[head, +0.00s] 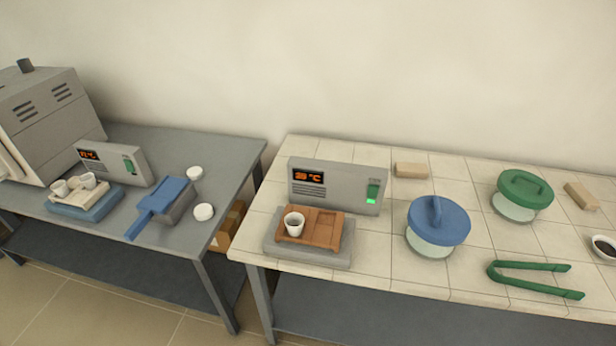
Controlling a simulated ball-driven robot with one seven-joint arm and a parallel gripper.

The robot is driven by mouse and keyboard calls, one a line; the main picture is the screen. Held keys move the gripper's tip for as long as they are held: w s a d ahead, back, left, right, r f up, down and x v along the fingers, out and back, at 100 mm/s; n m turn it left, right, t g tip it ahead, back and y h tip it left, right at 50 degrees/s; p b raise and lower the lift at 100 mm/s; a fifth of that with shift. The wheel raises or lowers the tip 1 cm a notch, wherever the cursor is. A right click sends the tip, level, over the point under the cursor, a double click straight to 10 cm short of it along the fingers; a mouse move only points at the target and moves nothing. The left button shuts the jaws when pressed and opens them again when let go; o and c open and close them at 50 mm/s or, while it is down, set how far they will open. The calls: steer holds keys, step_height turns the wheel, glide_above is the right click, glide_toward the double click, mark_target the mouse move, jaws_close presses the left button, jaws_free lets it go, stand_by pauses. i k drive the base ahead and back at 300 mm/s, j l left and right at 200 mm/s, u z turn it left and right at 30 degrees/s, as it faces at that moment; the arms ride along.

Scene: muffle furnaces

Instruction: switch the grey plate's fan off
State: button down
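The grey plate (340,258) lies on the white tiled table. A brown tray (322,230) with a white cup (294,224) in it rests on the plate. Just behind the plate stands a grey control box (336,184) with an orange temperature display (308,178), whose digits are hard to read. At the box's right end is a green switch (374,189), with a bright green lit patch (371,201) at its lower end. My gripper is not in view.
A similar control box (122,160) stands behind a blue plate (84,206) on the left grey table, beside a furnace (45,122). Blue-lidded (438,218) and green-lidded (524,188) jars and green tongs (535,278) stand right of the grey plate. A gap separates the tables.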

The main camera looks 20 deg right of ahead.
mark_target(372, 191)
steer(key=i+l+u, duration=0.1)
steer(key=l+u, duration=0.15)
steer(key=l, duration=1)
